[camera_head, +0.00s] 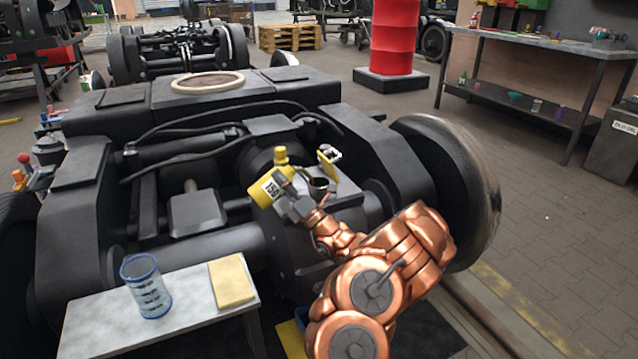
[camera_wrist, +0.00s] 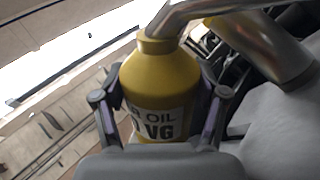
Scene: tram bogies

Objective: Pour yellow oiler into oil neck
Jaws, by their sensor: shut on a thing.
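The yellow oiler (camera_head: 268,189) is held tilted above the bogie's axle housing in the head view. In the wrist view, the oiler (camera_wrist: 160,82) shows its label and a bent metal spout (camera_wrist: 182,14) that leaves the top of the picture. My gripper (camera_head: 286,200) is shut on the oiler's body, one finger on each side in the wrist view. The oil neck (camera_head: 318,187) is a dark, open round mouth just right of the oiler, with a yellow lid (camera_head: 327,165) standing up behind it. The spout tip is hidden, so I cannot tell whether it is over the neck.
A small table (camera_head: 188,318) at the front left bears a blue-rimmed patterned cup (camera_head: 146,286) and a yellow cloth or pad (camera_head: 231,281). A large wheel (camera_head: 450,190) stands right of my arm. A workbench (camera_head: 545,43) is at the back right, with open floor before it.

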